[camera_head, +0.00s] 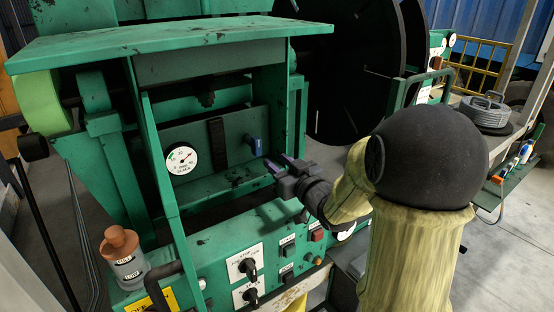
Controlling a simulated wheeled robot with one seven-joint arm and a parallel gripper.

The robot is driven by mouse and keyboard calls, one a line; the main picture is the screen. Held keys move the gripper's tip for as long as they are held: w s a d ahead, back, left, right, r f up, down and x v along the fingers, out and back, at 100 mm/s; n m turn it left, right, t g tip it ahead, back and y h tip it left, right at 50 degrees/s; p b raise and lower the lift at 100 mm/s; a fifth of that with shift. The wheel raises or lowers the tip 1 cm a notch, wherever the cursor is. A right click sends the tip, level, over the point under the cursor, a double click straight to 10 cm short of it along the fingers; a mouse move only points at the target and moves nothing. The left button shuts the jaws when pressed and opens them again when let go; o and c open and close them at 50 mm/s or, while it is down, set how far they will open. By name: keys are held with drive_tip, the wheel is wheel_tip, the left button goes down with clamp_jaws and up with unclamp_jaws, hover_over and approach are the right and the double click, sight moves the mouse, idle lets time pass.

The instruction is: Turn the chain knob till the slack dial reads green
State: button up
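The slack dial (181,159) is a round white gauge on the green machine's recessed panel, with a small green patch on its left side. Its dark needle is small and seems to point to the upper right, away from the green. A blue knob (255,146), which looks like the chain knob, sticks out of the same panel to the right of the dial and a black slotted strip. My gripper (281,162) is just right of and below the knob, apart from it in the picture. Its two fingers look spread, with nothing between them.
The green machine's top plate (170,38) overhangs the recess, and an upright green post (152,150) stands left of the dial. Below are black switches (248,267) and a brown-capped bottle (124,257).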

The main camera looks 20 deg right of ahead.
sight(259, 148)
drive_tip(key=shift+a+p+x, duration=0.1)
drive_tip(key=shift+p+x, duration=0.45)
drive_tip(key=shift+x, duration=1.25)
drive_tip(key=shift+a+p+x, duration=0.15)
drive_tip(key=shift+p+x, duration=0.4)
drive_tip(key=shift+x, duration=1.2)
drive_tip(key=shift+w+b, duration=0.1)
drive_tip(key=shift+b, duration=0.2)
